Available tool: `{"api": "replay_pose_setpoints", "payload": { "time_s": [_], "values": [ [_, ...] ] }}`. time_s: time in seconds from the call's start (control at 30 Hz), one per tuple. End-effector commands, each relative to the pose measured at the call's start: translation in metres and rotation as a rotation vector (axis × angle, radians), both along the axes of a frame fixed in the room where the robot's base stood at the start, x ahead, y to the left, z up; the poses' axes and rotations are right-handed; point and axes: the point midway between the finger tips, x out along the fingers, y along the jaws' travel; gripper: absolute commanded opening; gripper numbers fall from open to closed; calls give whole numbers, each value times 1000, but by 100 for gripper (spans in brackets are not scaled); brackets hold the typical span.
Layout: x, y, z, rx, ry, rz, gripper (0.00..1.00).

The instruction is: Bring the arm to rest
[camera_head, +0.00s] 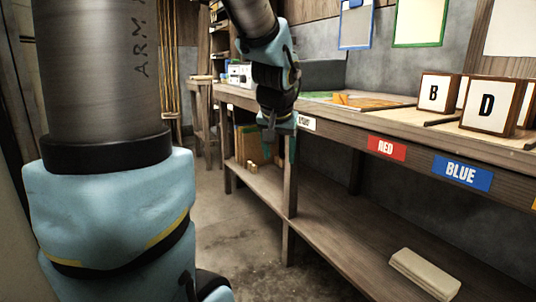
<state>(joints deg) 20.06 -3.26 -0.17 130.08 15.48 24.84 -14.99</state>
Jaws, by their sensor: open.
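My gripper (280,145) hangs pointing down at the end of my arm, in front of the left part of the long wooden workbench. Its two dark teal fingers stand apart and nothing shows between them. My large grey and light blue arm links fill the left of the view. A further link comes down from the top middle to the wrist. The gripper overlaps the bench's front edge in the picture; I cannot tell how far it is from the wood.
A pale block (424,274) lies on the lower shelf (340,240). The concrete floor (235,230) is mostly clear.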

Motion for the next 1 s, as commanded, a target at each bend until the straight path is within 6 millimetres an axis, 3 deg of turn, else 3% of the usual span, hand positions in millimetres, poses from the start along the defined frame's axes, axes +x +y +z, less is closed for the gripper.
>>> {"api": "replay_pose_setpoints", "payload": {
  "time_s": [0.03, 0.2, 0.4, 0.43, 0.5, 0.77, 1.0],
  "values": [
    [-14, 20, -25, 6, 63, 36, 64],
    [-60, 62, -83, 3, 227, 116, 64],
    [-117, 94, -129, -20, 386, 203, 64],
    [-123, 97, -129, -23, 401, 211, 64],
    [-118, 94, -104, -21, 388, 200, 64],
    [-117, 93, -47, -20, 386, 199, 64],
    [-117, 93, 29, -20, 385, 199, 64]
  ]
}}
